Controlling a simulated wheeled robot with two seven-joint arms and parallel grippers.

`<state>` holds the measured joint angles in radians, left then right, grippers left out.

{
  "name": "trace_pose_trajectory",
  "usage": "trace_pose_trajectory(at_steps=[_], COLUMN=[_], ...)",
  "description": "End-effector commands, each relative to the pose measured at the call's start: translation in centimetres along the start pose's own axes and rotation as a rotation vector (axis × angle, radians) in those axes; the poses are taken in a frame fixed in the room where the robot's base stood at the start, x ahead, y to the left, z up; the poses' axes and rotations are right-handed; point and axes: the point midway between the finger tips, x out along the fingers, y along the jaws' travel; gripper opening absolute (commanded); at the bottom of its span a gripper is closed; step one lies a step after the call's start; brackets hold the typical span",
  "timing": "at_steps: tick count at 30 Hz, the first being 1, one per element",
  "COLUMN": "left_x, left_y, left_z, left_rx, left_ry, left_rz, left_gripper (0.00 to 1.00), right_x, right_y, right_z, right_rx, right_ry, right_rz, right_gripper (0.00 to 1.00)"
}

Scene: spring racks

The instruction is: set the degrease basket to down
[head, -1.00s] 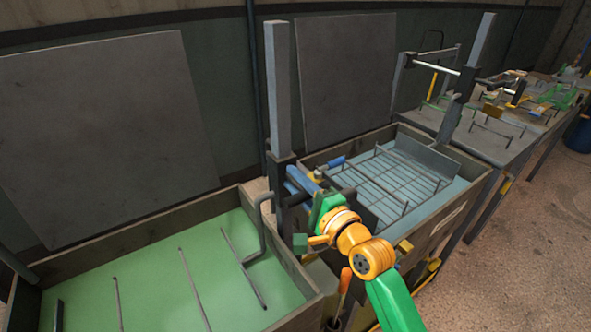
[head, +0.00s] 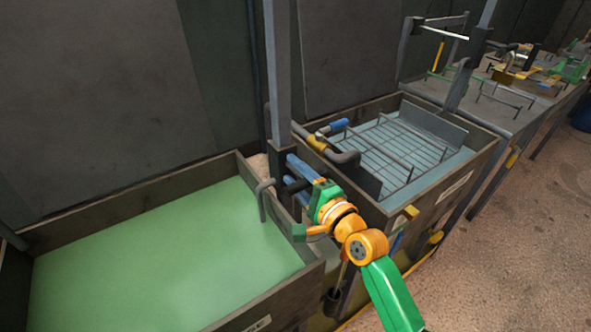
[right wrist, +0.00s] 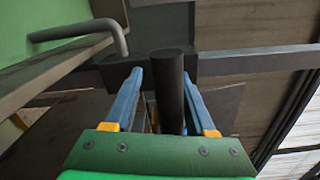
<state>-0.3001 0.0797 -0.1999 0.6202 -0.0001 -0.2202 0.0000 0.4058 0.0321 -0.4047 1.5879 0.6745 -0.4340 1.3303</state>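The left tank (head: 110,214) holds green liquid with a clear surface. No basket bars show above it. A bent grey pipe (head: 262,200) reaches over its right rim from the post (head: 278,80); it also shows in the right wrist view (right wrist: 85,30). Which tank is the degrease one I cannot read. My right gripper (head: 296,178) is at the post between the tanks. Its blue fingers stand either side of a dark round handle (right wrist: 168,90), with a gap showing beside it, so they look open around it. My left gripper is not in view.
The right tank (head: 440,190) holds blue liquid, with a wire basket (head: 400,145) showing at the surface and a blue-ended bent pipe (head: 335,127) beside it. A bench (head: 490,105) with several racks stands beyond. The floor at the right is clear.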

Motion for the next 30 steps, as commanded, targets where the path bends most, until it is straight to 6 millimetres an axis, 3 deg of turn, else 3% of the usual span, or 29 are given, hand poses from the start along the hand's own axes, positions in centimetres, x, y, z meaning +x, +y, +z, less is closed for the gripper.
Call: trace_pose_trajectory(at_steps=[8,19,30], left_x=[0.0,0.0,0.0], left_y=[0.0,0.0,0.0], left_z=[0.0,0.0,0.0], left_rx=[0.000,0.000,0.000], left_ry=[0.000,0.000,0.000], left_rz=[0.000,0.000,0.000], left_gripper=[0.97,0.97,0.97], right_x=[-0.2,-6.5,-7.0], right_y=[-0.3,0.0,-0.1], right_z=[0.0,-0.1,0.0], right_rx=[-0.002,-0.003,-0.002], right_ry=[0.001,0.002,0.000], right_rz=[-0.009,-0.005,-0.005], right_gripper=[0.59,0.59,0.59])
